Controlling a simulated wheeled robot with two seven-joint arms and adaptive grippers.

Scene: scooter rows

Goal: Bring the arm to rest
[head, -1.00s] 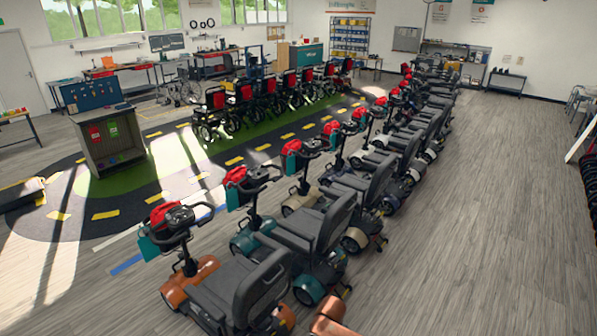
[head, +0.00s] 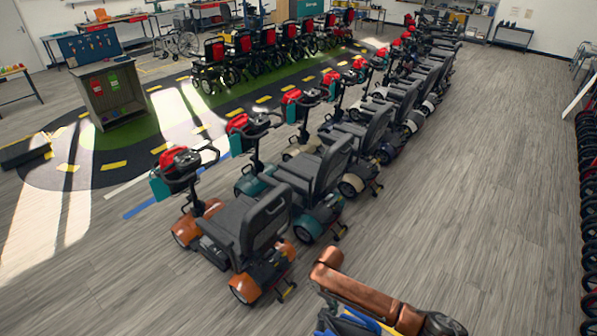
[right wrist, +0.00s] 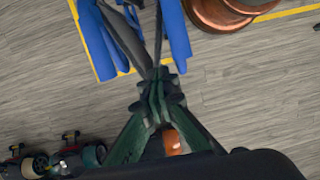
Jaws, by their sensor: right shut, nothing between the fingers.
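My right arm (head: 365,298) shows as copper-coloured links at the bottom edge of the head view, right of the nearest scooter. A dark part of it is cut off by the bottom edge, and I cannot make out fingers there. In the right wrist view my right gripper (right wrist: 158,88) has its dark green fingers closed together with nothing between them. It points over bare floor and past blue and copper parts of my own body. My left gripper is in neither view.
An orange scooter (head: 240,235) stands nearest, left of my arm, heading a long row of scooters. Wheelchairs (head: 225,62) stand behind, and a cabinet (head: 110,95) is at the left. Black wheels (head: 588,220) line the right edge. The grey floor (head: 480,200) between is clear.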

